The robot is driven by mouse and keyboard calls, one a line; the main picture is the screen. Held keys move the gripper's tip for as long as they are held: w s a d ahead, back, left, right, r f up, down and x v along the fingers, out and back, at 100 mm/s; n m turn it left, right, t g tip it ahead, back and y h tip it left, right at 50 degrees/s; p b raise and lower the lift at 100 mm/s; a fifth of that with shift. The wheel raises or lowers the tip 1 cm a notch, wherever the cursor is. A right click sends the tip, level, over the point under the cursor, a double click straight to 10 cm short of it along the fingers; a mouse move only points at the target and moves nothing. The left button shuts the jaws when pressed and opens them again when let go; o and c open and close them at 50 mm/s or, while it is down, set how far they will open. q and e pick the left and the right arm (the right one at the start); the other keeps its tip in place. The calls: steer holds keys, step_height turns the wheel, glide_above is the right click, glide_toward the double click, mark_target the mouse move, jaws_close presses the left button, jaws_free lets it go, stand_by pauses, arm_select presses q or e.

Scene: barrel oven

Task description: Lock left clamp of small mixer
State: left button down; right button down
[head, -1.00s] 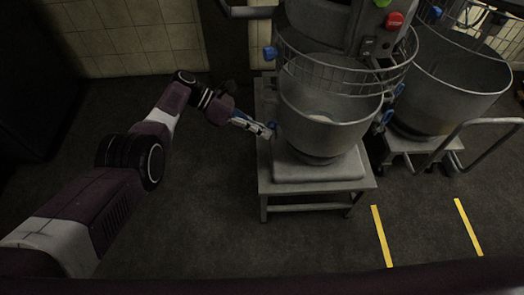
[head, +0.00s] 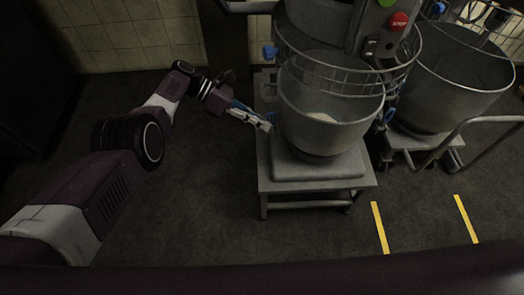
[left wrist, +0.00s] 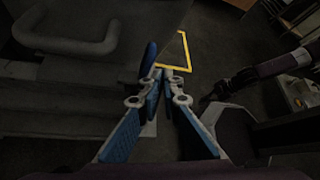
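The small mixer's grey bowl (head: 322,135) stands on a low metal platform in the head view, under a wire guard. Its left clamp (head: 272,117) is a small blue handle at the bowl's left side. My left gripper (head: 266,125) reaches in from the left, with its fingertips right at this clamp. In the left wrist view, a blue handle (left wrist: 148,60), which looks like the clamp, stands just left of the fingertips (left wrist: 168,74). The fingers come together at the tips with nothing seen between them. Whether they touch the clamp is unclear.
A blue clamp (head: 388,116) shows on the bowl's right side. A larger mixer bowl (head: 450,95) on a wheeled base with a tube handle stands close to the right. The floor left and front of the platform (head: 315,190) is clear, apart from yellow floor lines (head: 380,228).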

arm_select(q)
steer(key=shift+w+r, duration=0.55)
steer(key=shift+w, duration=0.05)
steer(key=s+v, duration=0.1)
steer(key=v, duration=1)
steer(key=shift+a+f, duration=0.25)
steer(key=shift+a, duration=0.2)
